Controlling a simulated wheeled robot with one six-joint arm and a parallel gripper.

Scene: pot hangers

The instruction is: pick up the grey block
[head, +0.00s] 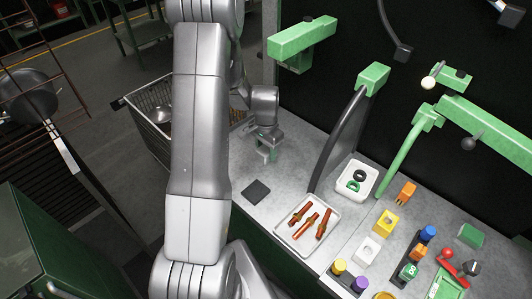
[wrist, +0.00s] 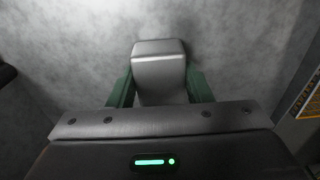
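The grey block (wrist: 160,75) is a smooth block with rounded edges. In the wrist view it sits between the two green fingers of my gripper (wrist: 160,90), and no gap shows on either side. My gripper looks shut on it. The block's lower part is hidden behind the gripper body. In the head view my gripper (head: 266,153) is low over the left part of the grey counter (head: 290,180). The block is too small there to make out clearly.
A dark flat square (head: 255,192) lies just in front of my gripper. A white tray with brown pieces (head: 292,238), a white bin (head: 368,190) and several coloured blocks stand to the right. A curved dark hanger (head: 338,140) rises nearby. A wire basket (head: 150,128) is at left.

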